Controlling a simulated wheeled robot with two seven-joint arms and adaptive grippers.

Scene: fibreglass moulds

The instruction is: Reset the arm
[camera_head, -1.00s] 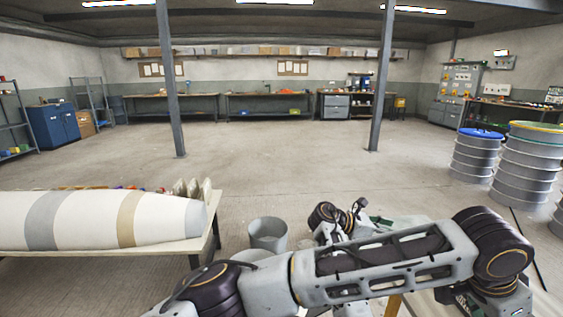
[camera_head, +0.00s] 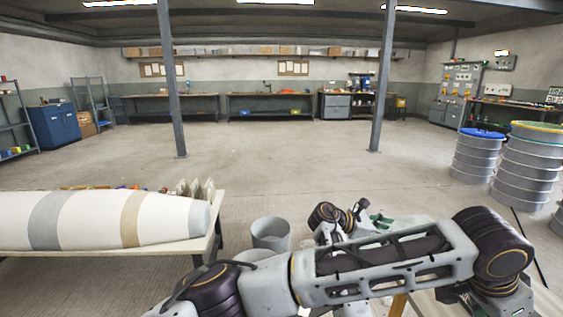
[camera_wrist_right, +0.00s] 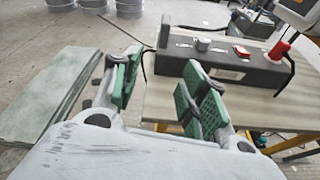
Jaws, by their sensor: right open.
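My right arm (camera_head: 385,262) crosses the lower right of the head view, bent at the elbow. My right gripper (camera_wrist_right: 160,88) shows in the wrist view with its green-padded fingers spread apart and nothing between them. It is above the edge of a table (camera_wrist_right: 165,103). In the head view a little green near the wrist (camera_head: 385,222) shows, but the fingers are mostly hidden there. My left gripper is not in view.
A white striped mould (camera_head: 95,219) lies on a table at left. A grey bin (camera_head: 270,234) stands on the floor. A dark box (camera_wrist_right: 235,62) with a red-handled item is on the table near my right gripper. The middle floor is clear.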

